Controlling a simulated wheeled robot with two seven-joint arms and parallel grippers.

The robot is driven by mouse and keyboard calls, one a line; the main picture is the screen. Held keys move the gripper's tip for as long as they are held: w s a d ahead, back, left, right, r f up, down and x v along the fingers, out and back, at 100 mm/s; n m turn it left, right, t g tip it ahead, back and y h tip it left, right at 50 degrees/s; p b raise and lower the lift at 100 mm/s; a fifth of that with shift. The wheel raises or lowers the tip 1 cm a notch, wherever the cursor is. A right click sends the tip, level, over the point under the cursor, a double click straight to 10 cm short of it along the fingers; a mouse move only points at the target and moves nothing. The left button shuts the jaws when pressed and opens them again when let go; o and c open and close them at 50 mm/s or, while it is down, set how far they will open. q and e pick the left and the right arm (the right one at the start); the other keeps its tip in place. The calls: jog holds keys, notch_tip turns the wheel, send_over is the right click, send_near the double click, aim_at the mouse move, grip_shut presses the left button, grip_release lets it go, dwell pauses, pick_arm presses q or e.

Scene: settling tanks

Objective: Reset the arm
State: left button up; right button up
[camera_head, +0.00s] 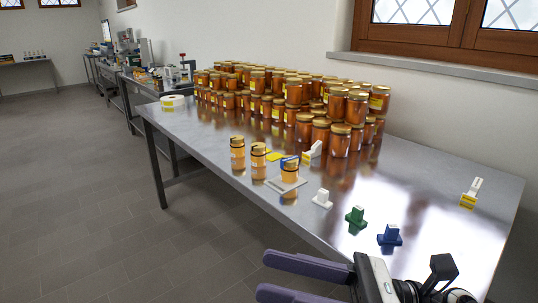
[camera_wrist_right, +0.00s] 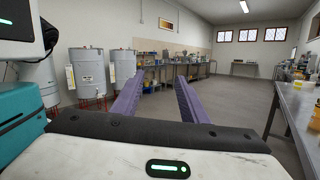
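My right gripper (camera_head: 266,274) reaches in from the lower right of the head view, beside the near edge of the steel table (camera_head: 458,235). Its two purple fingers are well apart with nothing between them. In the right wrist view, the same gripper (camera_wrist_right: 158,80) is open and empty, with both fingers pointing out over the open floor. My left gripper shows in neither view.
Stacked amber jars (camera_head: 340,139) fill the table's back. Three jars, a grey plate (camera_head: 286,185), and white, green (camera_head: 355,215) and blue (camera_head: 390,236) stamp-like pieces stand nearer. The tiled floor (camera_head: 95,210) is clear.

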jog(key=w+d+f+m+t+h, duration=0.35)
jog(key=m+t, duration=0.25)
jog(key=m, duration=0.5)
jog(key=w+d+f+m+t+h, duration=0.2)
jog(key=w+f+m+t, duration=0.15)
jog(key=m+t, duration=0.5)
jog(key=d+f+m+h, duration=0.3)
jog(key=f+m+h, duration=0.15)
jog(key=m, duration=0.25)
jog(key=d+f+m+h, duration=0.3)
jog(key=f+m, duration=0.3)
jog(key=m, duration=0.2)
jog(key=s+d+f+m+g+h, duration=0.1)
jog(key=s+f+m+g+h, duration=0.1)
jog(key=s+f+m+g, duration=0.2)
jog(key=s+d+f+m+g+h, duration=0.1)
jog(key=s+f+m+g, duration=0.3)
jog(key=s+f+m, duration=0.5)
notch_tip(320, 180, down, 11)
jog(key=shift+s+d+r+m+g+h, duration=0.2)
jog(key=shift+s+d+m+g+h, duration=0.2)
jog(key=shift+s+h, duration=0.55)
